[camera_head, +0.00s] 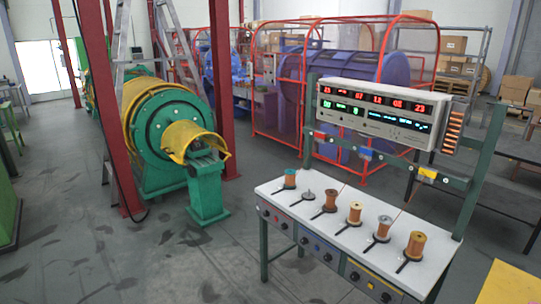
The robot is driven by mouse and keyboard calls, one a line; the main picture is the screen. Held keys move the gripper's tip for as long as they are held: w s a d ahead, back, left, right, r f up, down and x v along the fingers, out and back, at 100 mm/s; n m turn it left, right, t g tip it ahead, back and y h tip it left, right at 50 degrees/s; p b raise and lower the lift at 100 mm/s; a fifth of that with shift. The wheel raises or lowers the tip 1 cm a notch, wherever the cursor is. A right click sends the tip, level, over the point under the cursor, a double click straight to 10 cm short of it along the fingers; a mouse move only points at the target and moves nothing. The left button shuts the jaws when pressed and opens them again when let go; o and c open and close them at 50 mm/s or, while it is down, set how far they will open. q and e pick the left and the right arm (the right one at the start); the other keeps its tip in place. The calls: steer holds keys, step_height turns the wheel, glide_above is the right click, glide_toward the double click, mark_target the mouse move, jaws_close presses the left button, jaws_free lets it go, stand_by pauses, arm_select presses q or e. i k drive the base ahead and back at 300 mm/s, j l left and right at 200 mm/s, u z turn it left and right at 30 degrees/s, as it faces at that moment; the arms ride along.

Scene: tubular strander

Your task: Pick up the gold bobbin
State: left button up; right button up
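Several bobbins stand in a row on a white-topped bench (275,187). A yellow-gold bobbin (355,212) stands upright near the middle of the row and looks like the gold bobbin. A larger orange-gold bobbin (415,245) stands at the near right end, so the colours are close. Between them is a silver-grey bobbin (384,228). To the left are a dark copper-brown bobbin (331,200), a low grey piece (309,195) and a teal-and-orange bobbin (290,178). Neither of my grippers is in view.
A display panel (375,112) hangs on green posts behind the bench. A green-and-yellow machine (170,125) and red posts (222,90) stand to the left. A red cage (345,50) is behind. The floor (130,265) in front of the bench is open.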

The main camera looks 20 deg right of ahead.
mark_target(417, 241)
steer(key=z, duration=1.6)
